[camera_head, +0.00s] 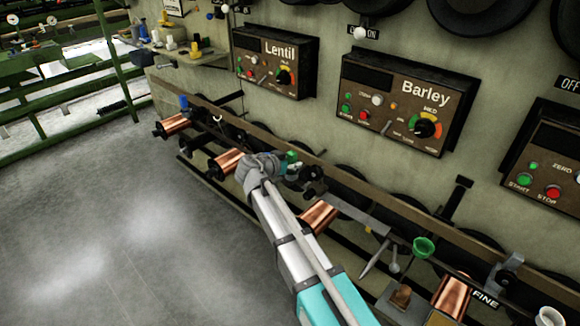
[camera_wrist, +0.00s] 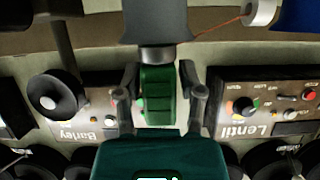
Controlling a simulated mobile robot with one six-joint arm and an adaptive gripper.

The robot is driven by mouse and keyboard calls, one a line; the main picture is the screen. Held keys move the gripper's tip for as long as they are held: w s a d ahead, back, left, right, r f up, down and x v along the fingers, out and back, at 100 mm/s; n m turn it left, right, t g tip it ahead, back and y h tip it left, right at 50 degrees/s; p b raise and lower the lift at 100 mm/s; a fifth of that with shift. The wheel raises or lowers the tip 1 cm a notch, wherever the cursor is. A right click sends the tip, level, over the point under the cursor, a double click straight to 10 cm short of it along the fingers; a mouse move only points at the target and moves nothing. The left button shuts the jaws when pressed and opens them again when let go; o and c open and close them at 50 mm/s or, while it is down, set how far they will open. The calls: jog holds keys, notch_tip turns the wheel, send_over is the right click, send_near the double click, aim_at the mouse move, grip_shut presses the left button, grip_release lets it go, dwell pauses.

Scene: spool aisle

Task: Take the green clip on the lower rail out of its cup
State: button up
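The green clip (camera_wrist: 158,96) stands between the two fingers of my gripper (camera_wrist: 161,72) in the wrist view. A dark block with a grey lower edge (camera_wrist: 157,28) meets the clip's top end in that view. It may be the cup, but I cannot tell how far the clip sits in it. In the head view my gripper (camera_head: 291,168) is at the rail, and a small green part of the clip (camera_head: 292,156) shows beside it.
Copper spools (camera_head: 228,160) hang along the rail (camera_head: 330,172). A green funnel-shaped cup (camera_head: 424,247) stands to the right. The Lentil panel (camera_head: 275,58) and Barley panel (camera_head: 395,103) are on the wall above. The floor (camera_head: 110,235) at left is clear.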

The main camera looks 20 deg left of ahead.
grip_shut()
jog(key=shift+r, duration=0.15)
notch_tip(320, 180, up, 3)
jog(key=p, duration=0.3)
jog(key=s+a+r+p, duration=0.1)
jog(key=s+r+p, duration=0.8)
jog(key=s, duration=0.5)
jog(key=shift+a+r+p, duration=0.35)
jog(key=shift+r+p, duration=0.05)
jog(key=shift+p, duration=0.1)
